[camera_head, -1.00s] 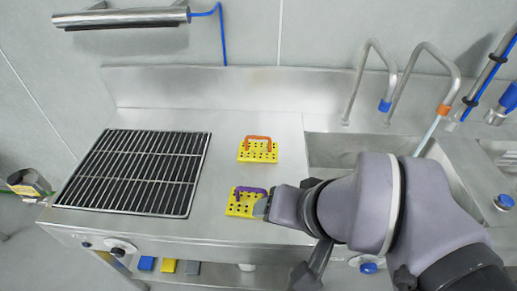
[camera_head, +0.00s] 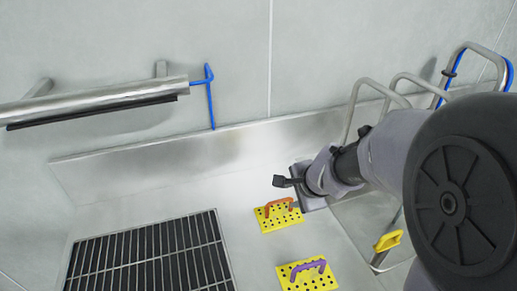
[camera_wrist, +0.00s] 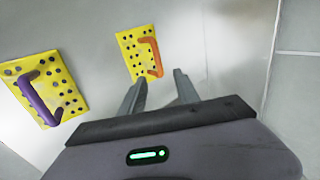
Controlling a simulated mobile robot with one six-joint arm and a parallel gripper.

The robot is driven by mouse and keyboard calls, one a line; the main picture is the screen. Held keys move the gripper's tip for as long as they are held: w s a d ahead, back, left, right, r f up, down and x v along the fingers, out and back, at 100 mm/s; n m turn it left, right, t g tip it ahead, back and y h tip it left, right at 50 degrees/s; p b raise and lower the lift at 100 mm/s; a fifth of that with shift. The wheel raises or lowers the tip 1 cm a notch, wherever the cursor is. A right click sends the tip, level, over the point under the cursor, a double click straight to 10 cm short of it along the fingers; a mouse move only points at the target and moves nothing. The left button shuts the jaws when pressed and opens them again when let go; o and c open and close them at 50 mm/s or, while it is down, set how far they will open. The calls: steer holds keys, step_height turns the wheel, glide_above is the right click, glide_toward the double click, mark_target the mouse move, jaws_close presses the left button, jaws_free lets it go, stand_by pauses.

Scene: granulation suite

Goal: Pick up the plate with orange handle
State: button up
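The plate with the orange handle (camera_head: 280,218) is a yellow perforated plate lying flat on the steel counter, right of the grate. Its orange handle (camera_head: 279,205) stands up along one side. The plate also shows in the wrist view (camera_wrist: 133,50), beyond my fingertips. My gripper (camera_wrist: 160,83) is open, with its two fingers apart and nothing between them. In the head view my gripper (camera_head: 285,182) is above and just behind the plate. A similar yellow plate with a purple handle (camera_head: 308,278) lies nearer the front and shows at left in the wrist view (camera_wrist: 48,85).
A black slatted grate (camera_head: 150,255) is set in the counter at left. A steel sink with curved pipes (camera_head: 385,95) is at right, with a yellow handle (camera_head: 388,241) by its edge. A metal bar (camera_head: 95,100) is on the wall above.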

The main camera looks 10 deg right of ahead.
mark_target(282, 200)
steer(key=b+x, duration=0.1)
steer(key=x, duration=0.4)
steer(key=shift+w+a+f+b, duration=0.1)
steer(key=shift+a+f+b, duration=0.1)
steer(key=shift+b, duration=0.2)
steer(key=b+x, duration=0.3)
steer(key=x, duration=0.2)
steer(key=shift+a+f, duration=0.1)
steer(key=shift+f, duration=0.15)
steer(key=shift+r, duration=0.15)
steer(key=shift+c, duration=0.9)
jaws_close()
